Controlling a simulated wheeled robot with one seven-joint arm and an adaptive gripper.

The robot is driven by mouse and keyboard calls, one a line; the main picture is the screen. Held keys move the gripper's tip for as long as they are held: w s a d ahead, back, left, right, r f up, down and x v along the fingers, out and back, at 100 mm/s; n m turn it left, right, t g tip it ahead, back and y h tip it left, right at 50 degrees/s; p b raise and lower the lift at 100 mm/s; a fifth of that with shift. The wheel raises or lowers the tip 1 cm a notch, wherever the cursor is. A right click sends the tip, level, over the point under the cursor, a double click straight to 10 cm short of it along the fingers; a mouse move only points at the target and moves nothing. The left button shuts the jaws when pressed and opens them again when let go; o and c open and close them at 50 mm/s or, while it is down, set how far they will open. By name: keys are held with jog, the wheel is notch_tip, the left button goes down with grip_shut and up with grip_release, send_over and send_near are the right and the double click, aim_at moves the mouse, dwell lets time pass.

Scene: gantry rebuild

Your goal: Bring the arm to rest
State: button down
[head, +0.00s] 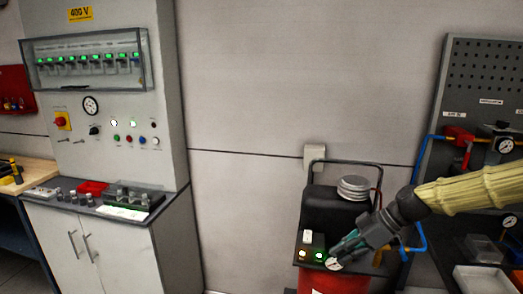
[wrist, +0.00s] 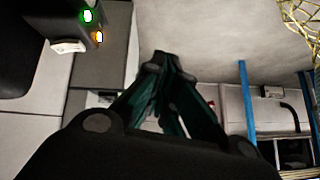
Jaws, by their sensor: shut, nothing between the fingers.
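My gripper (head: 340,248) is at the end of my arm, which reaches in from the right in the head view. Its fingers are shut with nothing between them. In the head view it is in front of the red and black machine (head: 322,279), near a small panel with lit lamps and a gauge. I cannot tell whether it touches the machine. In the wrist view the gripper's fingers (wrist: 165,62) point up and meet near the tip. A green and an orange lamp (wrist: 88,16) show at the upper left there.
A grey control cabinet (head: 108,165) with a row of green lights stands at the left. A pegboard panel with blue pipes and gauges (head: 506,146) stands at the right. A wooden-topped bench (head: 35,172) is at the far left.

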jog(key=s+a+f+m+h, duration=0.1)
jog(key=s+f+m, duration=0.3)
jog(key=f, duration=0.5)
jog(key=s+a+f+m+g+h, duration=0.1)
jog(key=s+f+h, duration=0.1)
jog(key=s+f, duration=0.5)
jog(key=s+a+f+m+h, duration=0.1)
jog(key=s+f+m, duration=0.2)
jog(key=f, duration=0.9)
jog(key=s+d+f+m+h, duration=0.2)
jog(key=s+f, duration=0.4)
jog(key=s, duration=0.5)
jog(key=s+d+f+m+h, duration=0.2)
jog(key=s+f, duration=0.4)
jog(key=s, duration=0.5)
jog(key=shift+d+f+m, duration=0.15)
jog(key=shift+f+m, duration=0.25)
jog(key=shift+m, duration=0.5)
